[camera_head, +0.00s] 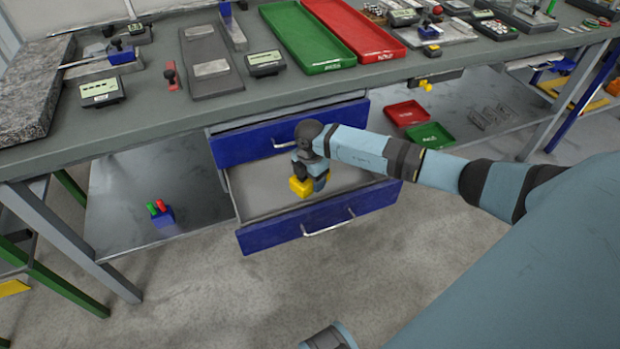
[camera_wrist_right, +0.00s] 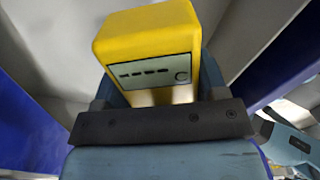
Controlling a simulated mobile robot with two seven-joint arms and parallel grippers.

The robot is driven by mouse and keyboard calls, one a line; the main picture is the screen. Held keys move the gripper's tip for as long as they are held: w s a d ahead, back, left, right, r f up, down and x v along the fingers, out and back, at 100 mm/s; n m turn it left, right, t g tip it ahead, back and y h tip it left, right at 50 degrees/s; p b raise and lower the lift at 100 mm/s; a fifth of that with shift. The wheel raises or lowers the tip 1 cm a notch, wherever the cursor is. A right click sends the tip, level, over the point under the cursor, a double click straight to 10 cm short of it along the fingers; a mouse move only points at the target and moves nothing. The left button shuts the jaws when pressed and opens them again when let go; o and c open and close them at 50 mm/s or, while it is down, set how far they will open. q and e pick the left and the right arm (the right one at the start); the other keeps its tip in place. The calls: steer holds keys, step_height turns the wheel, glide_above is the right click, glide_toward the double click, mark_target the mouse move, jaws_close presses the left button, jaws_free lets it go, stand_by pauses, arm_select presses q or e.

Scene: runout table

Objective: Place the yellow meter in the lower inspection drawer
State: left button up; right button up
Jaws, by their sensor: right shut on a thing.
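The yellow meter (camera_head: 301,187) is in my right gripper (camera_head: 308,182), over the open lower drawer (camera_head: 255,190). In the right wrist view the yellow meter (camera_wrist_right: 148,50) fills the upper middle, with its grey display facing the camera. The fingers of my right gripper (camera_wrist_right: 155,95) are shut on it. The drawer's grey inside shows around the meter, with its blue front to the near side. I cannot tell whether the meter touches the drawer floor. My left gripper is not in view.
The upper blue drawer (camera_head: 245,147) is shut or nearly so, just behind and above the open drawer. The worktop (camera_head: 150,120) carries a green tray (camera_head: 300,40), a red tray (camera_head: 360,35) and several gauges. Red and green bins (camera_head: 408,113) lie on the shelf below.

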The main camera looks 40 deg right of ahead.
steer(key=shift+r, duration=0.1)
steer(key=shift+f, duration=0.6)
steer(key=o, duration=1)
steer(key=shift+o, duration=0.2)
